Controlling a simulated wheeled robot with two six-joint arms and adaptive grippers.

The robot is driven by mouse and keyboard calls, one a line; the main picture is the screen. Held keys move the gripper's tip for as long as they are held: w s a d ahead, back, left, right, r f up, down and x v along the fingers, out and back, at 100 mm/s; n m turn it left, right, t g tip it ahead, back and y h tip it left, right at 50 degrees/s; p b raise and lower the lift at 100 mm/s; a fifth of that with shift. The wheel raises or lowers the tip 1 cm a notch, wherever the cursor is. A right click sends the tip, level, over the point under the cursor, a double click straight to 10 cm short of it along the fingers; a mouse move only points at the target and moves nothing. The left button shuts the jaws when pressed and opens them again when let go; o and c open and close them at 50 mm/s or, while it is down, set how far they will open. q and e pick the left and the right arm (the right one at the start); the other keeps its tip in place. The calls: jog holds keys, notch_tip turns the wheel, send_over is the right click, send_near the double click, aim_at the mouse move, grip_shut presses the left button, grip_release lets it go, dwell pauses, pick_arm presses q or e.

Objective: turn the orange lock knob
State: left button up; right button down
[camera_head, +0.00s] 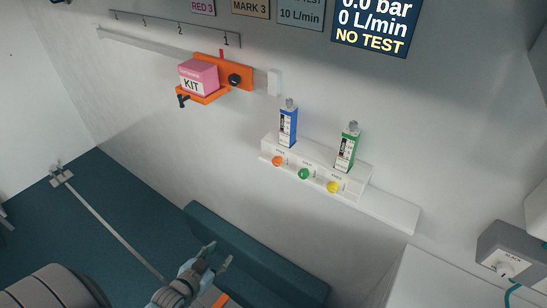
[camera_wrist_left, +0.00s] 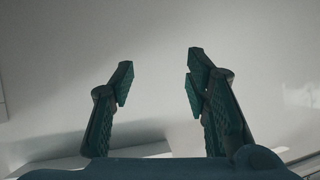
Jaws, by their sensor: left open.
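An orange bracket (camera_head: 239,72) sits on the wall rail, with a dark round knob (camera_head: 234,80) on its face. A small dark handle (camera_head: 183,100) shows below its orange tray, which bears a pink KIT box (camera_head: 198,78). I cannot tell for sure which part is the orange lock knob. My left gripper (camera_head: 220,252) is open and empty, well below the bracket in the head view. In the left wrist view its open fingers (camera_wrist_left: 157,80) have only pale wall beyond them. My right gripper is not in view.
A dark teal bench (camera_head: 270,262) lies below. The wall between is clear.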

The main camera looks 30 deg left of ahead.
pick_arm(q)
jog(key=w+d+r+m+t+h, duration=0.1)
jog(key=w+r+t, duration=0.1)
jog(key=r, duration=0.4)
jog(key=w+d+r+t, duration=0.1)
jog(key=w+r, duration=0.1)
jog(key=r, duration=0.4)
jog(key=m+t+h, duration=0.1)
jog(key=t+h, duration=0.2)
send_near(275, 163)
jog(key=w+b, duration=0.2)
jog(key=b, duration=0.1)
jog(key=w+d+b, duration=0.1)
jog(key=w+b, duration=0.2)
jog(key=b, duration=0.1)
jog(key=w+b, duration=0.2)
jog(key=b, duration=0.2)
jog(key=shift+w+d+f, duration=0.15)
jog(key=shift+w+f, duration=0.05)
jog(key=shift+w, duration=0.1)
jog(key=shift+w+d+r, duration=0.15)
jog(key=shift+w+r, duration=0.15)
jog(key=shift+w, duration=0.15)
jog(key=shift+s+r, duration=0.1)
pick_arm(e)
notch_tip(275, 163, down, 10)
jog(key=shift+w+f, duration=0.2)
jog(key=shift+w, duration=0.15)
pick_arm(q)
grip_shut()
